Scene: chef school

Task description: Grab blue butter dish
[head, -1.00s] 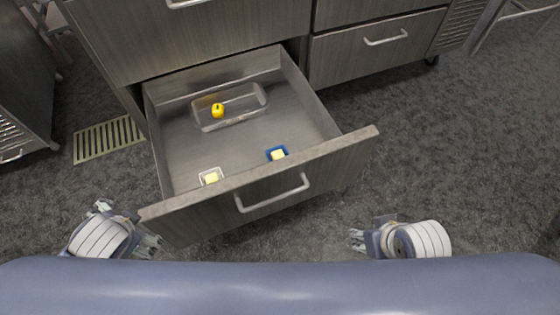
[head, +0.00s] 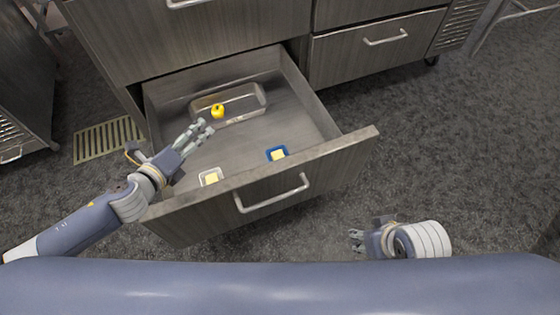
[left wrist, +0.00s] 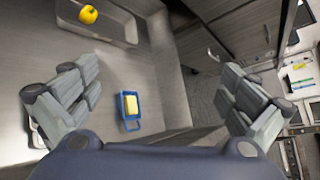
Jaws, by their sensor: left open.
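The blue butter dish (head: 277,153) holds a pale yellow block of butter and sits on the drawer floor near its front panel. It also shows in the left wrist view (left wrist: 121,108), below the middle and between the open fingers, some way beyond them. My left gripper (head: 200,134) is open and empty above the left part of the open drawer, to the left of the blue dish and apart from it. My right gripper (head: 357,240) is low, outside the drawer to the right of its front; its finger opening is too small to judge.
The open drawer (head: 255,110) also holds a white butter dish (head: 211,177) at front left and a metal tray (head: 245,115) with a yellow fruit or pepper (head: 217,111) at the back. The drawer's front panel (head: 335,163) with its handle is a raised edge. Carpet at right is clear.

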